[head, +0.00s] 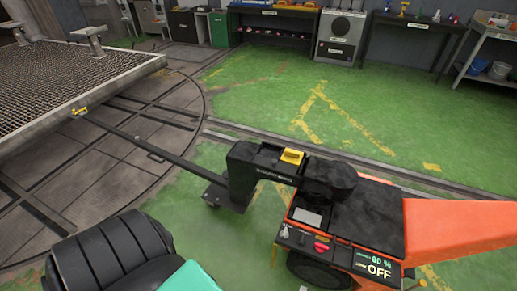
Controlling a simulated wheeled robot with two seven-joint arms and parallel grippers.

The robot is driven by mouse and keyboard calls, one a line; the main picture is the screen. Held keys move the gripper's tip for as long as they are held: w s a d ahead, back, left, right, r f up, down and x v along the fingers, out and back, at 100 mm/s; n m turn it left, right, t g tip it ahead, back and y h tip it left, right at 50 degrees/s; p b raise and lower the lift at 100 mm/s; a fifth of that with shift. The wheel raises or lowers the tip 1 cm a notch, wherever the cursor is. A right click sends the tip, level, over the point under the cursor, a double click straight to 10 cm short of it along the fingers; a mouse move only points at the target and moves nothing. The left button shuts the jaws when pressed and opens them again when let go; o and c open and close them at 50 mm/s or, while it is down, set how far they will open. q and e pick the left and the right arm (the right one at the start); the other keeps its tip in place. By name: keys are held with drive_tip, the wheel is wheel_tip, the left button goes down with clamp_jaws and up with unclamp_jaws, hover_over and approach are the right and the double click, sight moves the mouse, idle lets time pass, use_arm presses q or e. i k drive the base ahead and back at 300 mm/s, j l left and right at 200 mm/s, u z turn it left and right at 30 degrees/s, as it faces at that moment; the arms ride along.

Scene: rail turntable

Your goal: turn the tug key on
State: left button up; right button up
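The tug (375,215) stands at the lower right, with an orange body and a black top. Its small display (372,264) reads "OFF" in large white letters below a green percentage. Left of the display is a narrow dark control strip (303,239) with several small controls. A black tow arm (262,168) with a yellow part (292,156) reaches left from the tug. Neither of my grippers shows in the head view.
A thin drawbar (150,147) runs from the tow arm to a mesh-decked cart (70,85) on the round turntable (190,150). Rails (290,147) cross the green floor. Benches and cabinets line the back wall. The floor behind the tug is clear.

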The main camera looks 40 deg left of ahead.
sight(285, 232)
drive_tip(key=u, duration=0.85)
